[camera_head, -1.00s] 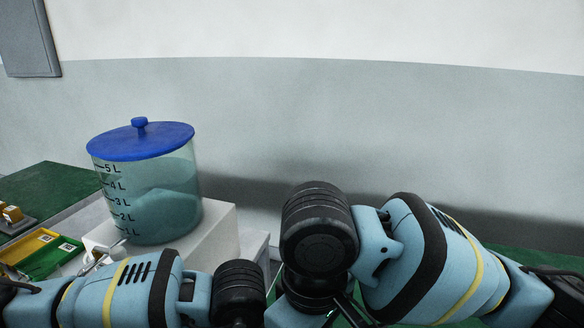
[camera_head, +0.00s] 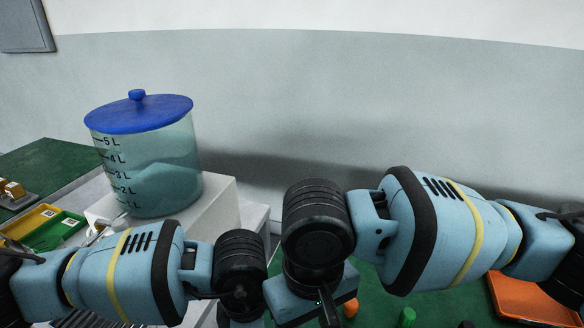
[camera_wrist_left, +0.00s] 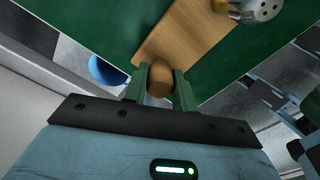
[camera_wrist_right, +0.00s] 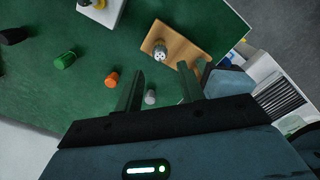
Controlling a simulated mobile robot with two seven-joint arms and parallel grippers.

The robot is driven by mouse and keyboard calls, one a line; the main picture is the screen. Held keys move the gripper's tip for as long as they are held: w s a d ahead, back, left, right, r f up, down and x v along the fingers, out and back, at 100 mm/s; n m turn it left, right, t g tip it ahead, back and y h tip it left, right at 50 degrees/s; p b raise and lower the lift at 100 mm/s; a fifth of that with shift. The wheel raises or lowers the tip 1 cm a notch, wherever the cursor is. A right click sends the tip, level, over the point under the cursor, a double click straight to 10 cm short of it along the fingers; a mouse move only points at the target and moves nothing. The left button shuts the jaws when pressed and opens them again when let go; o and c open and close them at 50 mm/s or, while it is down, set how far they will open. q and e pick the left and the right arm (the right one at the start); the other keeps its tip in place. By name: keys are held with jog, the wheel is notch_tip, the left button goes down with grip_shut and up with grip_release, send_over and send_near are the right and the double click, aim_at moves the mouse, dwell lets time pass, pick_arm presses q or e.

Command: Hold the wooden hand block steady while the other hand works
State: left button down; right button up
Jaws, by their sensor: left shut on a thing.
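The wooden hand block shows as a light brown board (camera_wrist_left: 190,35) with a darker, rounded brown piece (camera_wrist_left: 159,80) at its near end. My left gripper (camera_wrist_left: 160,88) is shut on that rounded piece; how the two join is hard to see. In the right wrist view the board (camera_wrist_right: 190,48) lies over the green table, with a perforated metal part (camera_wrist_right: 160,51) on it. My right gripper (camera_wrist_right: 160,90) is open, below the board in that view. A small grey cylinder (camera_wrist_right: 150,97) shows between its fingers, apparently on the table beyond them. The head view hides the block.
A clear tank with a blue lid (camera_head: 140,115) stands on a white box (camera_head: 215,200) at left. Orange (camera_wrist_right: 111,78) and green (camera_wrist_right: 65,60) pieces lie on the green table (camera_wrist_right: 110,45). An orange tray (camera_head: 530,298) is at right. A blue round container (camera_wrist_left: 105,70) is near the left gripper.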

jog(key=shift+f, duration=3.95)
jog(key=c, duration=0.7)
jog(key=shift+c, duration=0.2)
jog(key=o, duration=0.9)
jog(key=shift+n, duration=0.3)
jog(key=shift+r, duration=2.5)
